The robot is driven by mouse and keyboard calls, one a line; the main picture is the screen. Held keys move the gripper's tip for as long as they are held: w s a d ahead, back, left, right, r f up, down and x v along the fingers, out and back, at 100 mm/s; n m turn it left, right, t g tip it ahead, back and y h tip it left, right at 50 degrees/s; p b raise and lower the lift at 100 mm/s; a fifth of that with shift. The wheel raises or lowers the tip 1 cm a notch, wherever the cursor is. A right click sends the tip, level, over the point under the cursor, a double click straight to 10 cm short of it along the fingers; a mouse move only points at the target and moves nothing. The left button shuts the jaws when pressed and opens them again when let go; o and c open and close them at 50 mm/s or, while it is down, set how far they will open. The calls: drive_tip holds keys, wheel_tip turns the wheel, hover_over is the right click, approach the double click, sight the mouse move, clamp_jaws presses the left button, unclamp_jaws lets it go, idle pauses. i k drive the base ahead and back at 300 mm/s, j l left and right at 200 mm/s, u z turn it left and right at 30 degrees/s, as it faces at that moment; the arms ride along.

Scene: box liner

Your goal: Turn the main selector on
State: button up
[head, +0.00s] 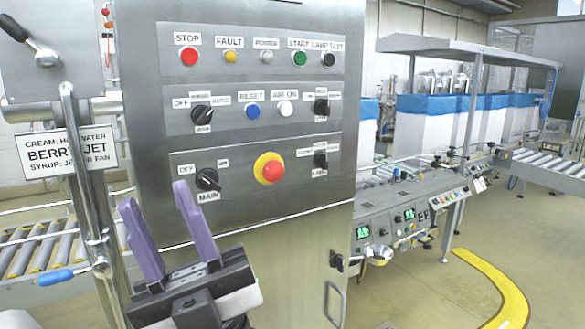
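The main selector (208,180) is a black rotary knob on the bottom row of the steel control panel (240,120). A MAIN label is under it, an OFF label is at its upper left and another small label is at its upper right. Its handle appears slanted from upper left to lower right, toward the OFF side, but its exact setting is hard to read. My gripper (155,195) has two purple fingers, spread apart with nothing between them. It is in front of the panel, at the left of the knob in the picture. Contact with the panel is not visible.
A red emergency button on a yellow ring (270,169) is right of the knob. Another selector (202,115) is directly above it. A metal pipe with a blue-handled lever (62,275) stands at the left. A conveyor console (400,215) is at the right, with open floor before it.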

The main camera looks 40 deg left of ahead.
sight(207, 180)
drive_tip(key=u, duration=1.45)
drive_tip(key=k+j+z, duration=0.1)
drive_tip(key=j+z, duration=0.2)
drive_tip(key=j, duration=0.25)
